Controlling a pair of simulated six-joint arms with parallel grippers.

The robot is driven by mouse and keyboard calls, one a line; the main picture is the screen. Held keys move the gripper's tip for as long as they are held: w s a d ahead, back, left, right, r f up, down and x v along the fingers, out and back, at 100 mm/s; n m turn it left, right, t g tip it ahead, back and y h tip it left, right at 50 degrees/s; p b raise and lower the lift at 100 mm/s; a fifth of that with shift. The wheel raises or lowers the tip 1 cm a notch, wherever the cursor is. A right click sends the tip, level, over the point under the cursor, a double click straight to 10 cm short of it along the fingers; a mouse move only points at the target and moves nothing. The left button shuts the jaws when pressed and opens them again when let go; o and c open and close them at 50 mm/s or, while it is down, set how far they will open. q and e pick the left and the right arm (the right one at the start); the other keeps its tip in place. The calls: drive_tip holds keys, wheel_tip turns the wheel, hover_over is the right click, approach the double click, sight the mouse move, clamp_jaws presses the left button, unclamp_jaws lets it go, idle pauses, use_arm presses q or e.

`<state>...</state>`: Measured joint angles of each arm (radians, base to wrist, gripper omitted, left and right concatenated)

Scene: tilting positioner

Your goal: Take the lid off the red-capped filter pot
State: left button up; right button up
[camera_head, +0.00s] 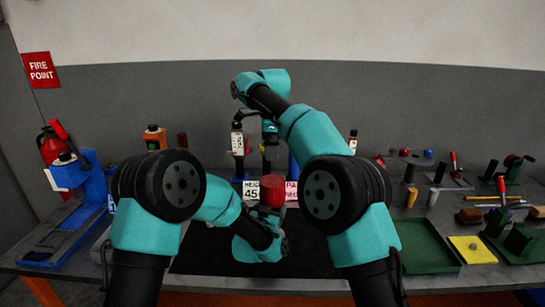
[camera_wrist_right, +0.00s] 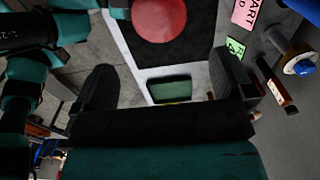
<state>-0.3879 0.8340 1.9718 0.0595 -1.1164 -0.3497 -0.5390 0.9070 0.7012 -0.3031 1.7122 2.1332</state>
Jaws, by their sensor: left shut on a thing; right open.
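The red-capped filter pot (camera_head: 271,192) stands near the middle of the bench in the head view, its lower body largely hidden by my left wrist. Its round red cap also shows from above in the right wrist view (camera_wrist_right: 158,17). My left gripper (camera_head: 272,212) is at the pot below the cap and shut on it; the fingers are hard to make out. My right gripper (camera_wrist_right: 165,82) is open and empty, its two black fingers wide apart. It is above and behind the pot in the head view, apart from the cap.
A dark mat (camera_head: 210,258) lies under the pot. White and pink signs (camera_head: 251,190) stand behind it. A green tray (camera_head: 427,247), a yellow pad (camera_head: 472,250) and several tools crowd the right. A blue fixture (camera_head: 92,185) stands at the left.

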sight(273, 180)
drive_tip(key=shift+s+f, duration=0.1)
drive_tip(key=shift+f, duration=1.1)
drive_tip(key=shift+f, duration=0.1)
wheel_tip(273, 180, down, 12)
drive_tip(key=shift+r, duration=0.1)
